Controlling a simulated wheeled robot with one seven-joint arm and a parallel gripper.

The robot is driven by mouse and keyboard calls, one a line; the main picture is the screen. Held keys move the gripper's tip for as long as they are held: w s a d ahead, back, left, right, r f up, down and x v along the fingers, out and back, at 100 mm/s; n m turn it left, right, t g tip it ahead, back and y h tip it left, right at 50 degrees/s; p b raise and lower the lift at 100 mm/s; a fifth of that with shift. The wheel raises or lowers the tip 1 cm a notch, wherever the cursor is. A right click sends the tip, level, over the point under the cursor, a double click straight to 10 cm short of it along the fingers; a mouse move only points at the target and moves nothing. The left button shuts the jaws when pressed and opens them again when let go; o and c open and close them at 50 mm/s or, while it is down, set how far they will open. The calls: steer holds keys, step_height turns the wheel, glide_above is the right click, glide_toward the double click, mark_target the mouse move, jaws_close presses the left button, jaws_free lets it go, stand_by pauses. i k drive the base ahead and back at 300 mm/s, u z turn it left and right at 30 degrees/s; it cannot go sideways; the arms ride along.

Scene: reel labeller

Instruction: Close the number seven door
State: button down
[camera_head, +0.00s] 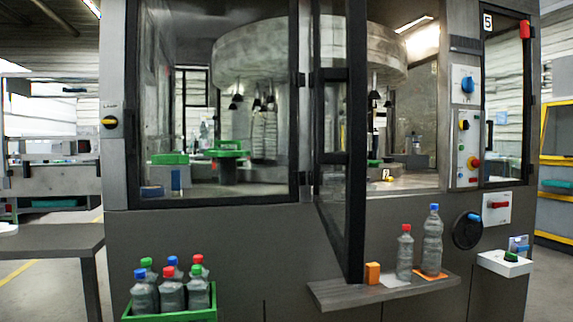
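A large grey machine with framed glass doors fills the middle of the head view. One black-framed glass door (356,130) stands swung outward towards me, seen nearly edge-on, leaving the opening to its right uncovered. I cannot read a number seven on it. A small tag (386,174) inside the opening carries a figure too small to read surely. The left glass door (220,110) is shut. A door at the right (506,110) is marked 5 and looks shut. My gripper is not in this view.
A shelf (335,297) below the open door holds an orange block (373,273) and two bottles (405,252). A green crate (170,318) of bottles stands at lower left, near a dark table (45,238). Controls (467,150) sit right of the opening.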

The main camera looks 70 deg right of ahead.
mark_target(349, 248)
steer(key=i, duration=1.1)
steer(key=z, duration=2)
